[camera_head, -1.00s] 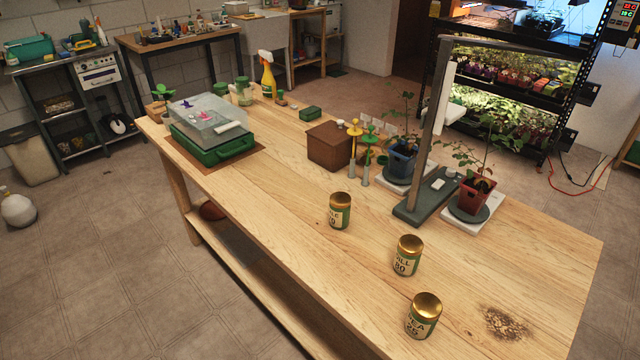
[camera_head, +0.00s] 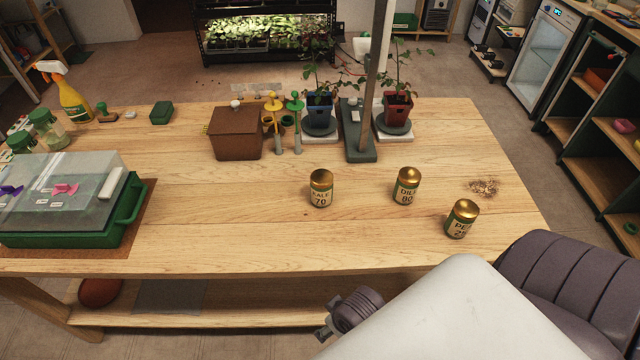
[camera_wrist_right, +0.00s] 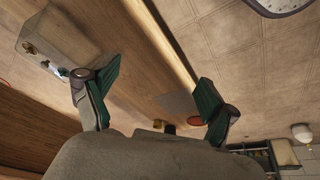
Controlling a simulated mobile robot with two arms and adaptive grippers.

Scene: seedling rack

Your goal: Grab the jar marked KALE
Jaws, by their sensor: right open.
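The KALE jar (camera_head: 320,188) stands upright on the wooden table (camera_head: 240,240), with a gold lid and a cream label reading KALE 70. To its right stand the DILL jar (camera_head: 406,186), marked 80, and a third jar (camera_head: 462,219) whose label begins PE. My right arm comes in at the bottom right of the head view, below the table's front edge. My right gripper's fingers (camera_wrist_right: 155,100) are spread and empty in the right wrist view, with the table's underside area and floor beyond. My left gripper is not in view.
A green tray (camera_head: 125,225) with a clear lid stands at the left. A brown box (camera_head: 234,135), a lamp post on a dark base (camera_head: 358,140) and potted plants (camera_head: 397,108) stand behind the jars. Table space around the KALE jar is clear.

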